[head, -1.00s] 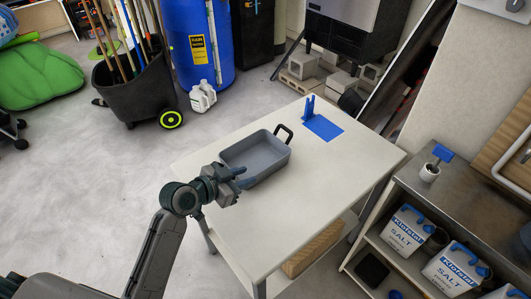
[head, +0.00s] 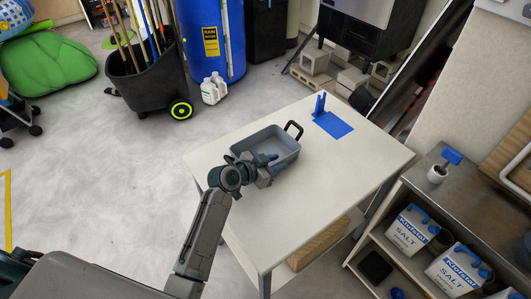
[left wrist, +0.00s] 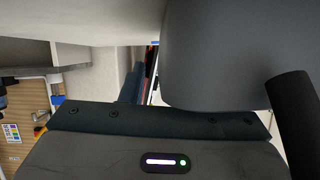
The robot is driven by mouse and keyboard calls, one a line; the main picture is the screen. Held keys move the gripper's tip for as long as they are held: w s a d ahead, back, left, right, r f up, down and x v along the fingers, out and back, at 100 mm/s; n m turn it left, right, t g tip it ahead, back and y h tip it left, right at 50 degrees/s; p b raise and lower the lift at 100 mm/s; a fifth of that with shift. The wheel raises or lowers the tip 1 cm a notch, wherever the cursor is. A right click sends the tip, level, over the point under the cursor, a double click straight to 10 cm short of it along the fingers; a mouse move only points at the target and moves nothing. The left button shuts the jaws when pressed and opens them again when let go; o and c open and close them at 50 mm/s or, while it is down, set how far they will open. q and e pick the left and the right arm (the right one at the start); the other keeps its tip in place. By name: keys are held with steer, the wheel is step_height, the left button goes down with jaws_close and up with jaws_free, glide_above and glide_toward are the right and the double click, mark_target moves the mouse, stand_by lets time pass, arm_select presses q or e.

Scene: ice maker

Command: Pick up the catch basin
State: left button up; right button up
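The catch basin (head: 283,143) is a grey rectangular tray with a black handle (head: 294,129) at its far right end. It sits upright on the white table. My left gripper (head: 271,163) is over the basin's near side and hides part of it; its two fingers look spread apart. I cannot tell whether they touch the basin. In the left wrist view the basin's grey wall (left wrist: 235,55) fills the upper right. A black bar (left wrist: 293,115), perhaps a near handle, stands at the right there. My right gripper is not in view.
The white table (head: 330,175) is clear right of the basin. A blue sheet (head: 333,124) and a blue upright piece (head: 320,104) are at its far end. A metal bench (head: 480,205) with salt containers (head: 409,228) stands at the right. A black wheeled bin (head: 142,85) is on the floor at the back left.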

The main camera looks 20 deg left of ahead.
arm_select(q)
jaws_close()
